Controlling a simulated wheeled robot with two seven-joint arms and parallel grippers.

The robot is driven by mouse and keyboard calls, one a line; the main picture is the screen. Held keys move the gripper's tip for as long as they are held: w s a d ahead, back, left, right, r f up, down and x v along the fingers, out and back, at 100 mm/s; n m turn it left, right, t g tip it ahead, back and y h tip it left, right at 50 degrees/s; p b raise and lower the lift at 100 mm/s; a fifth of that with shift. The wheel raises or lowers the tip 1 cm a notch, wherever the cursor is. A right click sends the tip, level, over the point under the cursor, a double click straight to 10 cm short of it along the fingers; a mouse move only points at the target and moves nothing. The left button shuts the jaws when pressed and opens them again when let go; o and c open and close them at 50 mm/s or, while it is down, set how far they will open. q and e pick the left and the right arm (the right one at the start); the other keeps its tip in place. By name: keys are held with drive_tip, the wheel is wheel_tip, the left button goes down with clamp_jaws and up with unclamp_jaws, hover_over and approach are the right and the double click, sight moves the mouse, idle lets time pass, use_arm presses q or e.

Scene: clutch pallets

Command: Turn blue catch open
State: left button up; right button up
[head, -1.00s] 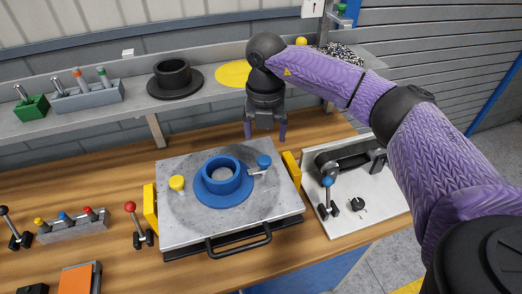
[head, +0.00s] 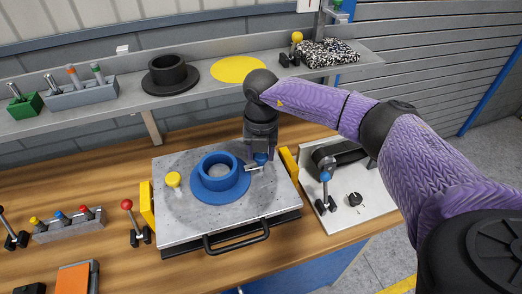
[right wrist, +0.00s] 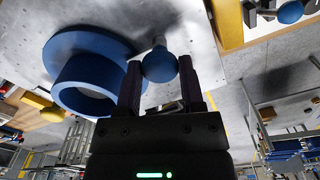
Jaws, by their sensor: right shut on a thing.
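The blue catch (head: 261,157) is a blue round knob on a short metal arm, at the right of the blue flanged ring (head: 220,190) on the grey metal plate (head: 190,229). My right gripper (head: 261,155) reaches down from above and is shut on the blue knob. In the right wrist view the blue knob (right wrist: 159,66) sits between the two dark fingers (right wrist: 159,85), beside the blue ring (right wrist: 85,85). The metal arm of the catch still points toward the ring. A yellow knob (head: 173,179) stands at the plate's left. My left gripper is not in view.
Yellow blocks (head: 289,163) flank the plate, and a black handle (head: 236,238) is at its front. To the right is a white panel (head: 340,215) with a blue-knobbed lever (head: 325,176). A shelf (head: 120,112) runs behind. A red-knobbed lever (head: 127,205) stands at the left.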

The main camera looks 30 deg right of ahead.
clamp_jaws()
